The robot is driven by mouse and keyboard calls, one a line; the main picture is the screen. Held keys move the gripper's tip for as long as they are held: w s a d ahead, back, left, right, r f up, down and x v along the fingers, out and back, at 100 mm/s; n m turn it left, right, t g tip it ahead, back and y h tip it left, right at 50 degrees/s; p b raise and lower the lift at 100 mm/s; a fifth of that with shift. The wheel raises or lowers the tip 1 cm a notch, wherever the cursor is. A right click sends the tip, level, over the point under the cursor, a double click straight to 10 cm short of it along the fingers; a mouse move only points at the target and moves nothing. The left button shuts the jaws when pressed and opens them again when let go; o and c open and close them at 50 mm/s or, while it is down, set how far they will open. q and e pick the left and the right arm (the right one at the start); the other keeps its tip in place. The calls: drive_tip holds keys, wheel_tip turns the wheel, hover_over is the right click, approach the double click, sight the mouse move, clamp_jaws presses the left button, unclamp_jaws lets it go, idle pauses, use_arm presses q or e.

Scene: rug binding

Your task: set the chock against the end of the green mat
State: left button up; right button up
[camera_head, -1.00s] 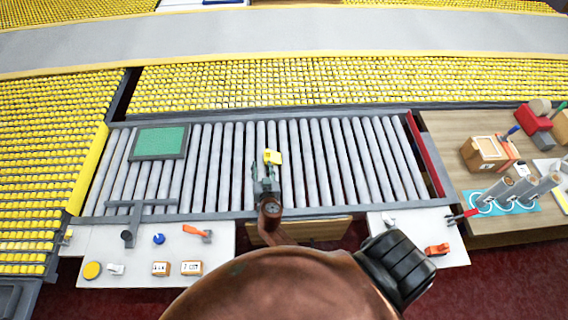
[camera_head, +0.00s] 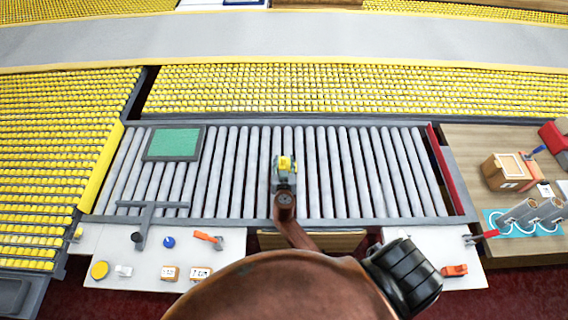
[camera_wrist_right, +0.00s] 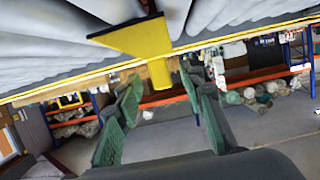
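The green mat (camera_head: 174,144) lies in a dark grey frame at the left of the roller bed. The yellow chock (camera_head: 286,162) is on the rollers near the middle, well right of the mat and apart from it. My right gripper (camera_head: 284,172) is at the chock, and its fingers partly hide it. In the right wrist view, the chock (camera_wrist_right: 135,38) shows as a yellow wedge with a stub pointing between the green fingertips of the right gripper (camera_wrist_right: 160,85). The fingers look spread, with gaps beside the stub. My left gripper is not in view.
A grey T-shaped bar (camera_head: 150,206) crosses the bed's front edge below the mat. White side tables hold small items, including a yellow disc (camera_head: 100,270) and an orange tool (camera_head: 455,270). A wooden bench (camera_head: 465,160) stands right. The rollers between mat and chock are clear.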

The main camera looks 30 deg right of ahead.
drive_tip(key=shift+s+a+r, duration=0.1)
drive_tip(key=shift+s+r, duration=0.05)
drive_tip(key=shift+c, duration=0.2)
drive_tip(key=shift+w+a, duration=0.1)
drive_tip(key=shift+w, duration=0.1)
drive_tip(key=c, duration=0.5)
clamp_jaws()
